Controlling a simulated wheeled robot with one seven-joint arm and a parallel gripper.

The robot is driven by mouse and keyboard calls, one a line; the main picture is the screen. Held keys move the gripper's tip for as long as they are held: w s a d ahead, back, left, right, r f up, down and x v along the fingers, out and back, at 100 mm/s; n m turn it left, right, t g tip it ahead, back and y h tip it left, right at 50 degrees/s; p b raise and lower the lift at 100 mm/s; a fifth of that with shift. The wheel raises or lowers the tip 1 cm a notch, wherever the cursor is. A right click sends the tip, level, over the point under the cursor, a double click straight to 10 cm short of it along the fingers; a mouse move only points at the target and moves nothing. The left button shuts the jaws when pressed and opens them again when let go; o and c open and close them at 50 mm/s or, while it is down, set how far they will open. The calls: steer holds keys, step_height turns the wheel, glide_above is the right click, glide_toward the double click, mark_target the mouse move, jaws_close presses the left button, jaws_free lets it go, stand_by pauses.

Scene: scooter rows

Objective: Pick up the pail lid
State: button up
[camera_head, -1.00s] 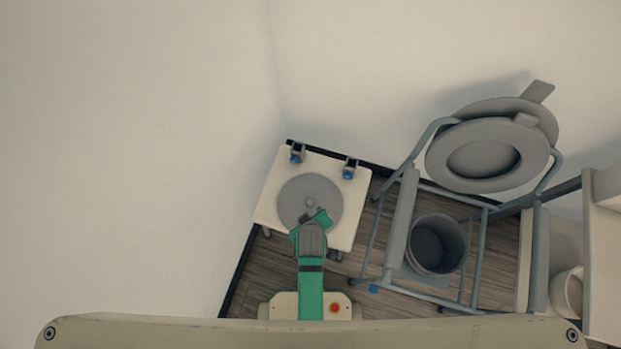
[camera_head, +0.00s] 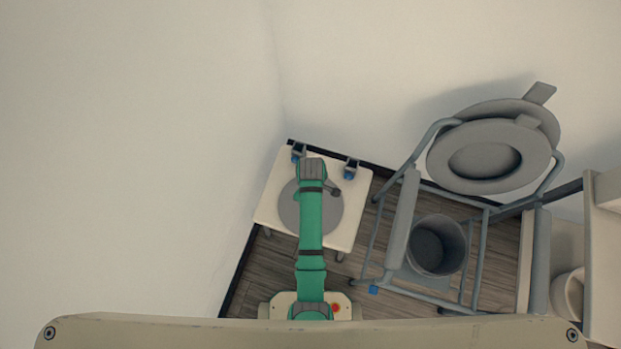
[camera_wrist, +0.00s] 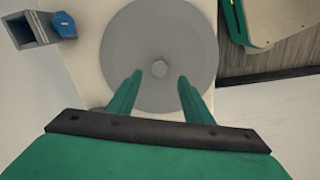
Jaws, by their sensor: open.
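The pail lid (camera_head: 290,212) is a flat grey disc lying on a small cream table, partly hidden under my green arm in the head view. In the wrist view the lid (camera_wrist: 158,35) shows nearly whole, with a small knob (camera_wrist: 159,69) at its middle. My gripper (camera_wrist: 158,80) is open and empty, its two green fingers apart and reaching over the lid's near part, one on each side of the knob. I cannot tell the height between fingertips and lid.
The cream table (camera_head: 348,225) stands in the wall corner, with two small blue-and-grey fittings (camera_head: 350,168) at its back edge. To its right is a grey commode chair (camera_head: 400,225) with a raised seat and a grey pail (camera_head: 438,262). A pale unit stands far right.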

steer(key=shift+d+f, duration=0.1)
steer(key=shift+f, duration=3.1)
jaws_close()
